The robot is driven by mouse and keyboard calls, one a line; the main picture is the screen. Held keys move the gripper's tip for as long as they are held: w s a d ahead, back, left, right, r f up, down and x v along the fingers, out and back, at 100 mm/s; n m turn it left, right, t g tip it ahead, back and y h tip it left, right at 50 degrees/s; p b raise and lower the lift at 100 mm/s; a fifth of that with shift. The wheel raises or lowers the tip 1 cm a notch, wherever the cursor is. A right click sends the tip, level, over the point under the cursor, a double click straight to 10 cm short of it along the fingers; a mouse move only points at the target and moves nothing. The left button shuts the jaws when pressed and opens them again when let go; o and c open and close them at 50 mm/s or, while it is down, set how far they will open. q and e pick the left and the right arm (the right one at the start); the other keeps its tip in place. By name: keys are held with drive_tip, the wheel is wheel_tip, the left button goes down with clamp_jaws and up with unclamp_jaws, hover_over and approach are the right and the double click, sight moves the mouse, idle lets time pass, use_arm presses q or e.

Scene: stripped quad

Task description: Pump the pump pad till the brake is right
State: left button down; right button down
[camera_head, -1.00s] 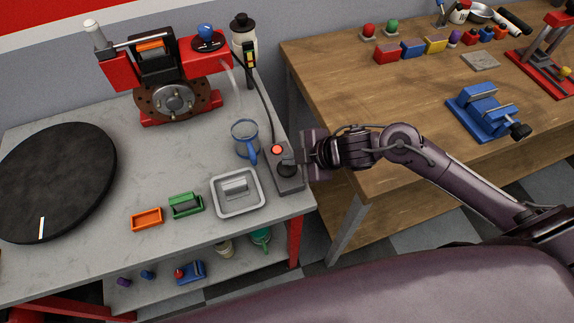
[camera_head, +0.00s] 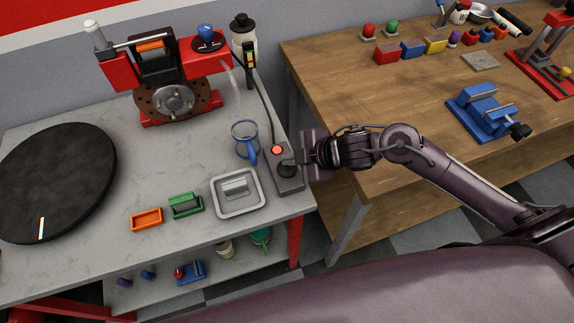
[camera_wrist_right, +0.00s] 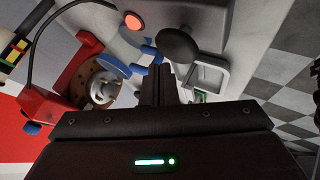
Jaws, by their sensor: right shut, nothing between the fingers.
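The pump unit (camera_head: 284,184) is a grey box at the right edge of the grey bench, with a glowing red lamp (camera_head: 277,150) and a round black pad (camera_head: 287,171). The pad also shows in the right wrist view (camera_wrist_right: 180,45), just beyond the fingertips. My right gripper (camera_head: 289,160) is shut and empty at the pad; I cannot tell whether it touches it. The brake, a disc (camera_head: 172,101) in a red caliper frame, stands at the back. A gauge with coloured bands (camera_head: 250,62) stands beside it, its reading too small to tell. My left gripper is out of view.
A blue cup (camera_head: 245,140) and a grey tray (camera_head: 238,207) stand left of the pump unit. A large black disc (camera_head: 50,180) lies at the left. A wooden table (camera_head: 400,85) with a blue vise (camera_head: 482,110) is at the right. A cable runs from unit to gauge.

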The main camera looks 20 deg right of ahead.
sight(292, 169)
drive_tip(key=shift+f, duration=0.1)
idle(0.4)
drive_tip(key=shift+f, duration=0.35)
drive_tip(key=shift+f+b, duration=0.95)
drive_tip(key=shift+f, duration=0.05)
idle(0.9)
drive_tip(key=shift+r, duration=0.1)
drive_tip(key=shift+r+p, duration=1.35)
drive_tip(key=shift+p, duration=0.1)
wheel_tip(292, 169, up, 5)
drive_tip(key=p, duration=0.5)
drive_tip(key=shift+r, duration=0.1)
